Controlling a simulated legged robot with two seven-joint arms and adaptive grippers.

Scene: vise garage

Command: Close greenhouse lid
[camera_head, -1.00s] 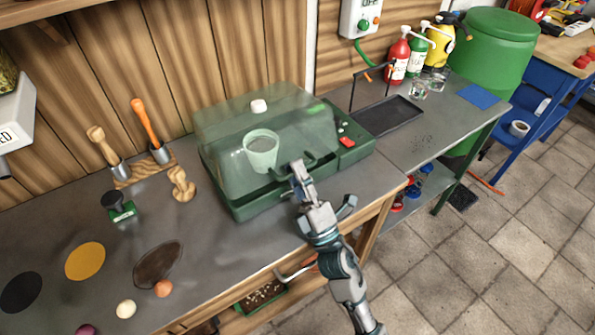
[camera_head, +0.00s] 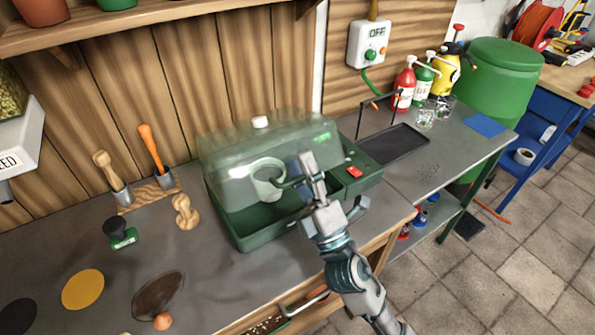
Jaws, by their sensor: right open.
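The greenhouse has a dark green base tray (camera_head: 262,238) and a clear greenish lid (camera_head: 235,160) with a white knob (camera_head: 260,122) on top. The lid is tilted up, its front edge above the tray, so the tray's interior shows below it. A pale green pot (camera_head: 268,182) shows through the lid. My right gripper (camera_head: 312,178) is open at the lid's front edge, beside the dark handle (camera_head: 288,183). Whether it touches the handle or lid I cannot tell. My left gripper is not in view.
A black tray (camera_head: 397,146) lies right of the greenhouse, with spray bottles (camera_head: 424,78) behind.

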